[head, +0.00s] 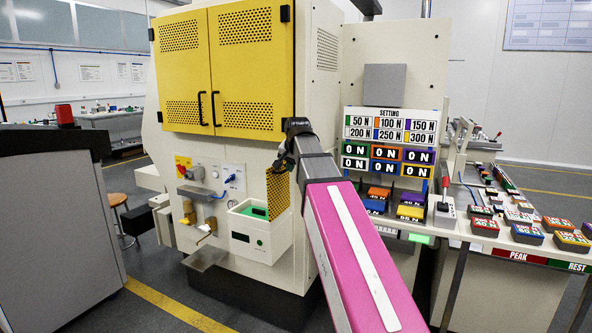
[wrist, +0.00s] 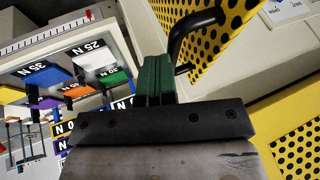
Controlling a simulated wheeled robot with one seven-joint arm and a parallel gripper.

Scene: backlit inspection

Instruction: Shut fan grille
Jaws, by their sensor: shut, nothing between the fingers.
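The fan grille (head: 278,190) is a small yellow perforated panel on the front of the cream machine, standing out at an angle beside a white box. In the wrist view the grille (wrist: 228,40) fills the top, with a black bar handle (wrist: 186,35) on its face. My gripper (wrist: 154,68) has green fingers, which are shut and empty. They are close to the handle, on its left in the wrist view; whether they touch it I cannot tell. In the head view my dark wrist is near the grille's top, and the fingertips are hard to make out.
Two large yellow doors (head: 226,70) above are shut. The white box (head: 256,236) with a green inside is below left of the grille. Right is a bench with coloured weight blocks (head: 485,226) and a setting panel (head: 389,145). A grey cabinet (head: 55,230) stands at left.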

